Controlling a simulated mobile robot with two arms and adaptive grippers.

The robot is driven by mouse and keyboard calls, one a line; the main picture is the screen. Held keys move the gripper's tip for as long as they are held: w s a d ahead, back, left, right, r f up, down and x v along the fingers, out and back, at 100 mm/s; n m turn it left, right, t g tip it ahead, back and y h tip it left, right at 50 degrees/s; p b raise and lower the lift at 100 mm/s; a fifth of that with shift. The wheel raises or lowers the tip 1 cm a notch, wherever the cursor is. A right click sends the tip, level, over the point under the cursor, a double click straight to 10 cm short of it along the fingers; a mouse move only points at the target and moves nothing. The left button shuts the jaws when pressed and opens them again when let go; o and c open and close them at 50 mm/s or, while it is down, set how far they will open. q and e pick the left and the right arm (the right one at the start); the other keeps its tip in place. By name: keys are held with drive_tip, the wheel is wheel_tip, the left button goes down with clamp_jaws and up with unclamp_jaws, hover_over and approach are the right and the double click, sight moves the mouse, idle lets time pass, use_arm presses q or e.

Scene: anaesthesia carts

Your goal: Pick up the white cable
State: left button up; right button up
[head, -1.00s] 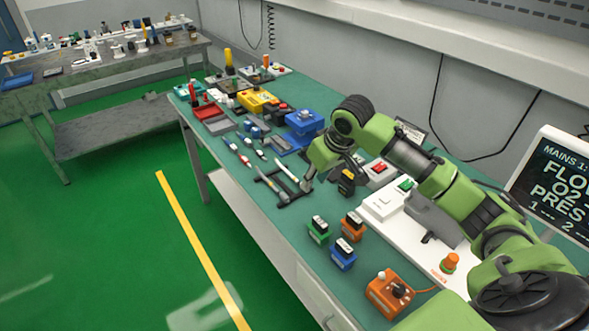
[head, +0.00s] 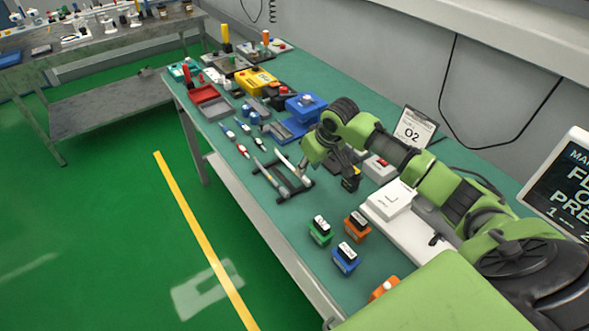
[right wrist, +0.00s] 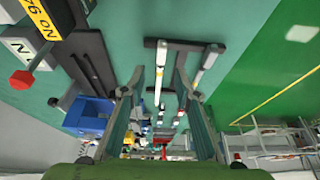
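A white, straight, rod-like piece (head: 287,168), the likeliest white cable, lies across a dark rack (head: 295,194) on the green bench. A greyer rod (head: 267,177) lies beside it on the same rack. In the right wrist view the white piece (right wrist: 160,72) shows between my fingers, and the other rod (right wrist: 206,63) is outside them, to the right. My right gripper (head: 304,170) is at the rack's right end; in the wrist view its fingers (right wrist: 158,84) are spread apart with nothing clamped. Whether they touch the piece I cannot tell. My left gripper is not in view.
A blue box (head: 305,106) stands behind the rack, and a black block with a yellow label (head: 350,180) stands close right. Small green (head: 320,232), blue (head: 346,260) and orange (head: 357,226) blocks stand in front. The bench between is clear.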

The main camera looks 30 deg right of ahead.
sight(305, 178)
drive_tip(key=p+x, duration=0.1)
drive_tip(key=x, duration=0.1)
drive_tip(key=shift+f, duration=0.3)
drive_tip(key=shift+p+x, duration=0.3)
drive_tip(key=shift+x, duration=0.65)
drive_tip(key=shift+a+f, duration=0.1)
drive_tip(key=shift+f, duration=0.25)
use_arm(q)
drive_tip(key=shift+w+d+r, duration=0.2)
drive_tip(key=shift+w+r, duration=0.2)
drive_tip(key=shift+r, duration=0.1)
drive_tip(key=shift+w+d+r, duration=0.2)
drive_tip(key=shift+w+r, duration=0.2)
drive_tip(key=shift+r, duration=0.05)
use_arm(e)
clamp_jaws()
